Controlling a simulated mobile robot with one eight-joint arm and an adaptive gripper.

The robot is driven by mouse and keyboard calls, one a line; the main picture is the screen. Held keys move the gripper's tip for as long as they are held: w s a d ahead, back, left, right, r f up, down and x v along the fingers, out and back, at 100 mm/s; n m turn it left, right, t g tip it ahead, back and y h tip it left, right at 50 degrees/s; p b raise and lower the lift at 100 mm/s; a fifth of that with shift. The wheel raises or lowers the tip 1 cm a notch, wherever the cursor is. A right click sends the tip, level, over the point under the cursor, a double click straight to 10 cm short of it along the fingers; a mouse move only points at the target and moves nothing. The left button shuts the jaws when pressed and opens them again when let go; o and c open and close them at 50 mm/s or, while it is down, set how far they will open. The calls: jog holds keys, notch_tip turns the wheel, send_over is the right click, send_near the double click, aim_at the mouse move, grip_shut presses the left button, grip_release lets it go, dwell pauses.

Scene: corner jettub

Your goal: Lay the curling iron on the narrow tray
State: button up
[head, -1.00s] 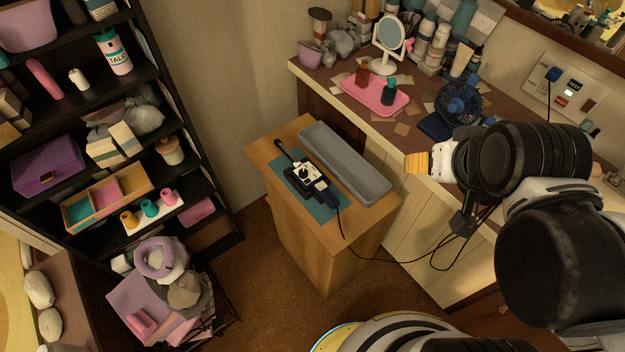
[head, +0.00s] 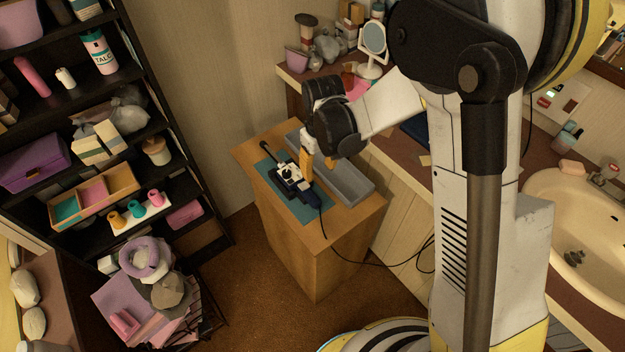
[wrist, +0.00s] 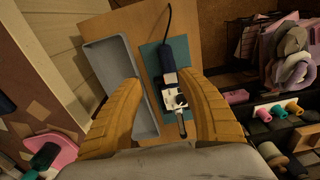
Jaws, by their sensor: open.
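The curling iron (head: 290,176) is dark with a pale middle part. It lies on a teal mat (head: 311,206) on a small wooden cabinet; its cord runs off the cabinet's front. The narrow tray (head: 350,186) is grey, long and empty where visible, and lies beside the mat; my gripper hides part of it in the head view. My gripper (head: 318,164) is open above the cabinet top. In the wrist view, the curling iron (wrist: 170,85) shows between the yellow fingers, nearer the right one, and the tray (wrist: 121,70) lies to its left, partly behind the left finger.
A counter (head: 290,72) with a mirror (head: 374,40) and bottles stands behind the cabinet, with a sink (head: 580,205) at right. A black shelf (head: 165,125) full of items stands at left. The cord (head: 385,262) hangs across toward the counter.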

send_over(314, 198)
jog(key=shift+n+g, duration=0.3)
jog(key=shift+n, duration=0.1)
notch_tip(314, 198, down, 4)
jog(key=shift+w+f, duration=0.1)
notch_tip(314, 198, down, 10)
jog(key=b, duration=0.7)
grip_shut()
notch_tip(314, 198, up, 8)
jog(key=p, duration=0.4)
jog(key=shift+f, duration=0.35)
